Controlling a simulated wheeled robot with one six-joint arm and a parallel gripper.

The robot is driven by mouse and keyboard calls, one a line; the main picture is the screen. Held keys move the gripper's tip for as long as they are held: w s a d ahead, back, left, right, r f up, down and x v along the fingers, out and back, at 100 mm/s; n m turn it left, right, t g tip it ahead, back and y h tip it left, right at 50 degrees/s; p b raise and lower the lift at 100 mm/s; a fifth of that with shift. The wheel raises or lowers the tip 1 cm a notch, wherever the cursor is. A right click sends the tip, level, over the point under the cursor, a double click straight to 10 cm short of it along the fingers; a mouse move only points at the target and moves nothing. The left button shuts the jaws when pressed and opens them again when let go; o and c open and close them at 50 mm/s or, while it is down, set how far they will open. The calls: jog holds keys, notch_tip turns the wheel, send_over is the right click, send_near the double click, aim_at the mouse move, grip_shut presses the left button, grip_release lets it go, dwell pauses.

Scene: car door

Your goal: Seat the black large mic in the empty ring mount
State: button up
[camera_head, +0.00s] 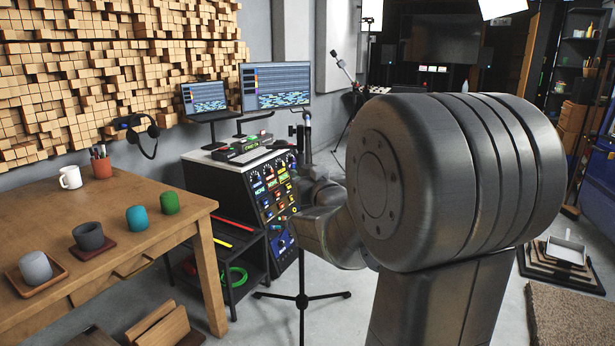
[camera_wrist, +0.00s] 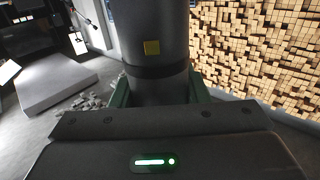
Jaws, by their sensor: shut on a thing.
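In the wrist view a large dark grey-black cylinder, the black large mic (camera_wrist: 158,22), stands between the fingers of my gripper (camera_wrist: 160,90). It carries a small yellow square and a darker band lower down. The greenish fingers are shut on it from both sides. Its upper end runs out of the frame, and its lower end is hidden behind the gripper body. In the head view my arm hides much of the gripper area. A black tripod stand (camera_head: 302,300) rises there beside my arm. I cannot make out an empty ring mount clearly in either view.
A wooden table (camera_head: 60,225) with several cups stands at the left. A sloped control panel (camera_head: 274,203) with monitors behind it stands beyond it. A black shelf (camera_head: 247,289) sits beside the panel. Another tripod (camera_head: 346,68) stands farther back. Floor between table and arm is partly clear.

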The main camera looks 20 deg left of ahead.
jog(key=shift+f+b, duration=0.6)
jog(key=o, duration=1.3)
jog(key=v, duration=1.4)
jog(key=shift+w, duration=0.15)
jog(key=x, duration=1.3)
jog(key=shift+w+a+r, duration=0.2)
jog(key=shift+a, duration=0.15)
jog(key=shift+f, duration=0.1)
